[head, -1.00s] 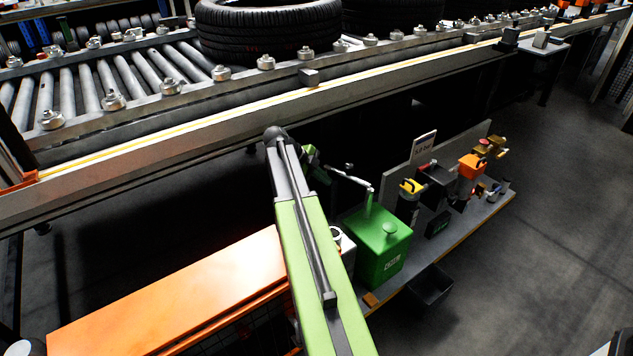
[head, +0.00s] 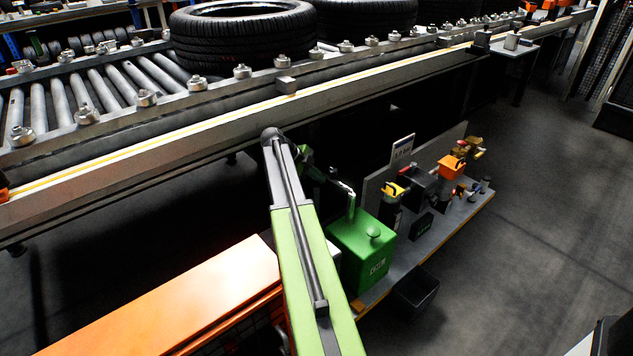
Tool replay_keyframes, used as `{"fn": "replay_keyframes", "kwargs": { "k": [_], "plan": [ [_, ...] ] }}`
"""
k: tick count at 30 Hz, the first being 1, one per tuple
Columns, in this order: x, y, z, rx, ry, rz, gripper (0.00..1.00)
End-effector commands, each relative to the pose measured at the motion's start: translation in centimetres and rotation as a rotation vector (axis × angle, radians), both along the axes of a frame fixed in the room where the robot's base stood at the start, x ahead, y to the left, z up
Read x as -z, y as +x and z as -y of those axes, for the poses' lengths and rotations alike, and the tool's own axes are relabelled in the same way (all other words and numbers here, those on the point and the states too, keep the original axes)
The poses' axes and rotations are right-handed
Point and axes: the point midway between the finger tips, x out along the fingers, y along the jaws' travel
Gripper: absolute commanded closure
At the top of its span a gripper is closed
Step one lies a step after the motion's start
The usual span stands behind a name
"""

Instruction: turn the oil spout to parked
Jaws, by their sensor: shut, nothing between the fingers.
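The green oil can (head: 366,250) stands at the near end of the low shelf, to the right of my arm. Its oil spout (head: 350,207) rises from the top as a green upright, with a thin pale piece at its upper end reaching left toward my arm. My gripper (head: 330,177) is small and dark against the shadow, beyond the end of my green arm and close to the spout's upper end. It is shut with nothing held. I cannot tell whether it touches the spout, and the spout's outer end is hard to make out.
The roller conveyor (head: 110,98) with large tyres (head: 243,35) runs behind, its rail (head: 190,135) above the can. On the shelf (head: 445,225) stand a yellow-topped container (head: 393,192), an orange item (head: 450,166) and small parts. A dark bin (head: 415,291) sits in front. Floor at right is clear.

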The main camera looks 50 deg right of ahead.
Motion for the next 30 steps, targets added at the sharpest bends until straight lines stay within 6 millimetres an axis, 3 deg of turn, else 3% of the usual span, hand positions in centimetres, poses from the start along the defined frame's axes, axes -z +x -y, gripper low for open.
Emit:
{"fn": "replay_keyframes", "kwargs": {
  "k": [3, 14, 21, 30],
  "plan": [
    [0.0, 0.4, 1.5, 0.0, 0.001, 0.0, 1.0],
    [-0.5, 0.3, 1.4, 0.0, 0.0, 0.0, 1.0],
    [-5.3, 0.3, 1.4, 0.0, 0.0, 0.0, 1.0],
    [-9.2, -7.2, 3.1, 0.004, 0.0, 0.0, 1.0]
  ]
}}
